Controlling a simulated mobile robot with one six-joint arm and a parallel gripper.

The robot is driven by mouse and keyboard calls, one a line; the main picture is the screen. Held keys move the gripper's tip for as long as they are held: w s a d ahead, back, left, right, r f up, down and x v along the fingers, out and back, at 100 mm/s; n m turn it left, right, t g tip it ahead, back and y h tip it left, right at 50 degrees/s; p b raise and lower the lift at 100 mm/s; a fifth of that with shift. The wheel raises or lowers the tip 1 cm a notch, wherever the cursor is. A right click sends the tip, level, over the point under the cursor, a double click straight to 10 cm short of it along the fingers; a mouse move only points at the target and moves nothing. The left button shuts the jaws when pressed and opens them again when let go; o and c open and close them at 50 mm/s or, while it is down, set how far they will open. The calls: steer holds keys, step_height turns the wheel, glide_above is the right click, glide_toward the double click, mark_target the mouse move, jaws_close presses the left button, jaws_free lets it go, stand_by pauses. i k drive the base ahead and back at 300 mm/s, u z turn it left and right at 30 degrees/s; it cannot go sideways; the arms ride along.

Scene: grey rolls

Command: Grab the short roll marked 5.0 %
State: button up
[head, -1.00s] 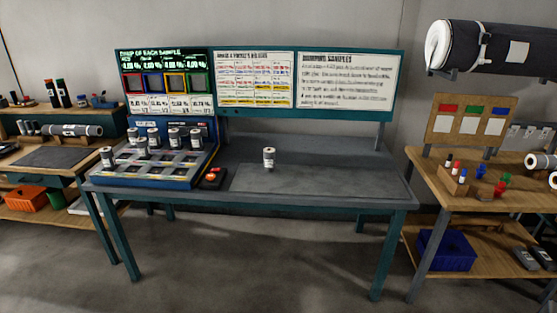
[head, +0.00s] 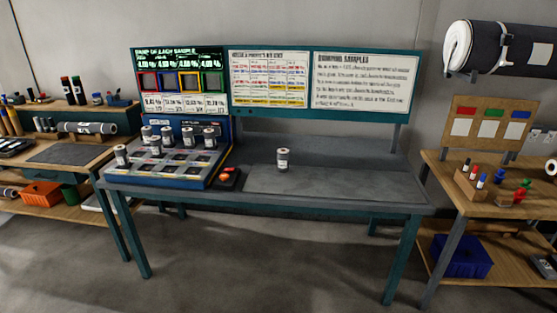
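Several short grey rolls with white labels stand upright at the left of the teal-framed table. One roll (head: 121,155) stands at the rack's front left, and others such as this roll (head: 209,138) stand toward the back of the blue sample rack (head: 165,182). One more short roll (head: 282,159) stands alone on the grey mat area of the table (head: 330,183). The labels are too small to read, so I cannot tell which roll is marked 5.0 %. My gripper is not in view.
A display board (head: 275,80) rises behind the table. A wooden bench (head: 480,178) stands at the right and another (head: 60,155) at the left. The floor in front is clear.

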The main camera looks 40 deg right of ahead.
mark_target(283, 158)
steer(key=i, duration=0.95)
steer(key=z, duration=0.05)
